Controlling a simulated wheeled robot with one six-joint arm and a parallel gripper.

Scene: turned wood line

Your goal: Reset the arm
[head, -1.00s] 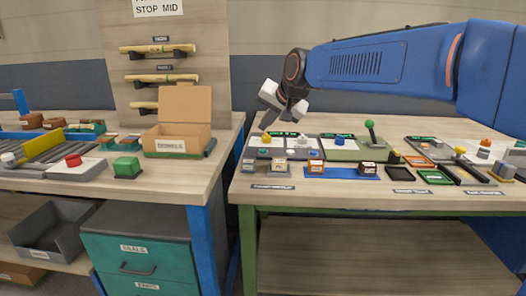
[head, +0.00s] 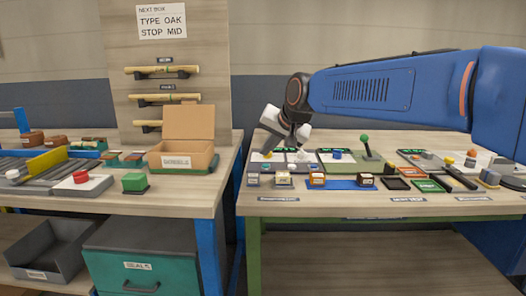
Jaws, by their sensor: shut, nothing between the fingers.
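My blue arm reaches in from the right edge of the head view. My gripper (head: 283,147) points downward over the left end of the right-hand table (head: 300,209), above the pads with dark displays. The white fingers look together and hold nothing. I cannot tell whether the fingertips touch a pad below them.
A green-knobbed lever (head: 366,146) stands right of my gripper. Small blocks lie on a blue mat (head: 342,184) in front. An open cardboard box (head: 186,150) sits on the left table, with a red button (head: 80,177) and a green block (head: 134,182). A gap separates the tables.

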